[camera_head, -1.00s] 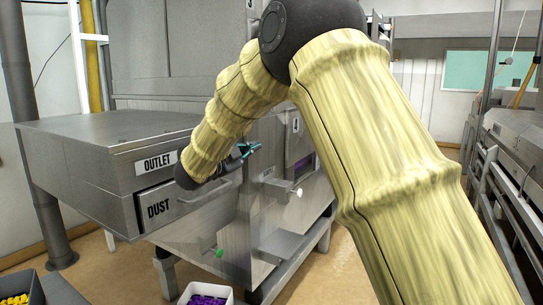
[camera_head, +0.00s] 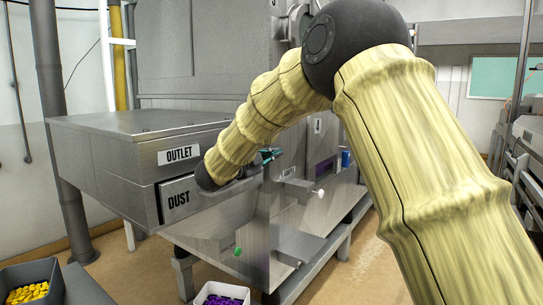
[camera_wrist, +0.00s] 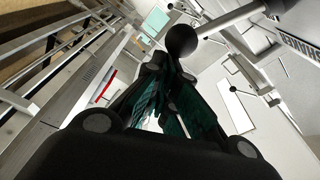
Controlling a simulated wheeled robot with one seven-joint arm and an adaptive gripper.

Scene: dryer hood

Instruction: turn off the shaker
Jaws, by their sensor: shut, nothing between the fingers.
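My gripper (camera_head: 270,154) shows small in the head view, its teal fingers in front of the grey metal machine, right of the DUST drawer (camera_head: 178,197). In the wrist view my gripper (camera_wrist: 172,92) is shut and empty. A black ball knob (camera_wrist: 183,41) shows just beyond the fingertips there, near a pale metal rod (camera_wrist: 235,19). I cannot tell whether the fingers touch it.
A bin of purple pieces (camera_head: 222,300) and a bin of yellow pieces (camera_head: 28,293) stand below. A blue can-like thing (camera_head: 347,158) is by the machine. Metal rails stand at the right.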

